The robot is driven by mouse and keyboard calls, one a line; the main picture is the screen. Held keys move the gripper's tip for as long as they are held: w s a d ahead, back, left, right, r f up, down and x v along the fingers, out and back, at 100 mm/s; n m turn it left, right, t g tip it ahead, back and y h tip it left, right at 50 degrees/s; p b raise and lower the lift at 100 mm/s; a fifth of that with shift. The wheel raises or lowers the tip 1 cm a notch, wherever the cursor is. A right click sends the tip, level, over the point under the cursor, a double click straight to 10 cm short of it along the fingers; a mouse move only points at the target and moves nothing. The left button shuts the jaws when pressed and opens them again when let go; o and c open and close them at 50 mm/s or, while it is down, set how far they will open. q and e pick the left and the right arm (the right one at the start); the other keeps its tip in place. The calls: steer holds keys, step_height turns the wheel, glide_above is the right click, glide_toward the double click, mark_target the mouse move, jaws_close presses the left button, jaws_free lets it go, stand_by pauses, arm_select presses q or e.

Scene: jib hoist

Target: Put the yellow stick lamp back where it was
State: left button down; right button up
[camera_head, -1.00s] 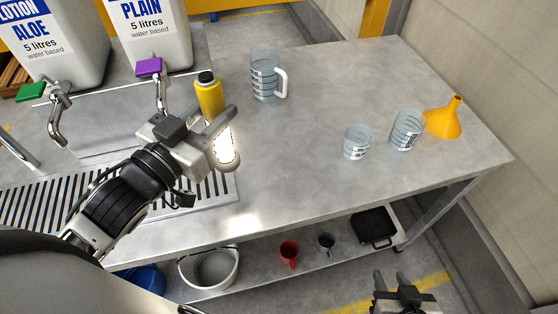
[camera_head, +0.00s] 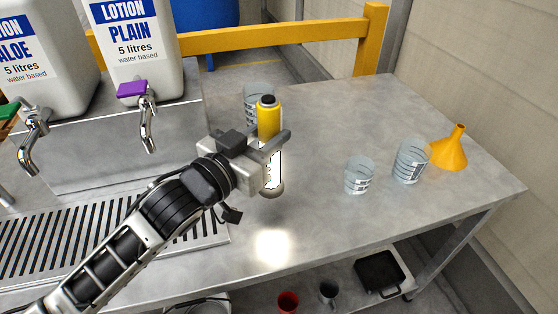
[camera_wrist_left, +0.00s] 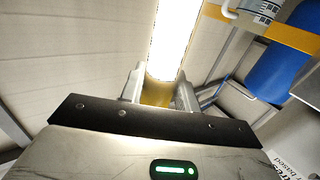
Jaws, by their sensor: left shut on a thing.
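The yellow stick lamp (camera_head: 268,121) has a yellow body with a black cap at the top and a bright, lit white section below. My left gripper (camera_head: 276,150) is shut on it and holds it roughly upright over the steel table. A bright patch of light lies on the tabletop below it. In the left wrist view, the lamp's lit section (camera_wrist_left: 174,38) rises from between the fingers of my left gripper (camera_wrist_left: 160,92). My right gripper is out of view.
A large measuring jug (camera_head: 250,103) stands behind the lamp, partly hidden. Two clear beakers (camera_head: 358,177) (camera_head: 411,161) and an orange funnel (camera_head: 450,150) stand at the right of the steel table (camera_head: 330,225). Lotion containers (camera_head: 135,45) with taps stand at left. The table's middle is clear.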

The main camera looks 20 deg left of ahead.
arm_select(q)
steer(key=shift+w+d+f+b, duration=0.1)
steer(key=shift+w+d+f, duration=0.2)
steer(key=shift+f, duration=0.65)
steer(key=shift+w+d+f+b, duration=0.15)
steer(key=shift+w+f, duration=0.2)
steer(key=shift+f, duration=0.65)
steer(key=shift+w+d+f+b, duration=0.1)
steer(key=shift+w+d+f, duration=0.2)
steer(key=shift+f, duration=0.65)
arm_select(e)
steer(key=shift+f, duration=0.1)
arm_select(q)
steer(key=shift+f, duration=0.1)
steer(key=c, duration=1)
jaws_free()
steer(key=shift+f, duration=0.15)
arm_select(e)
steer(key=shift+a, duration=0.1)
arm_select(q)
steer(key=shift+r, duration=0.25)
steer(key=shift+b+v, duration=0.6)
steer(key=shift+v, duration=5.4)
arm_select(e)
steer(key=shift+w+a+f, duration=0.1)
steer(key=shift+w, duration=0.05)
arm_select(q)
steer(key=shift+a, duration=0.1)
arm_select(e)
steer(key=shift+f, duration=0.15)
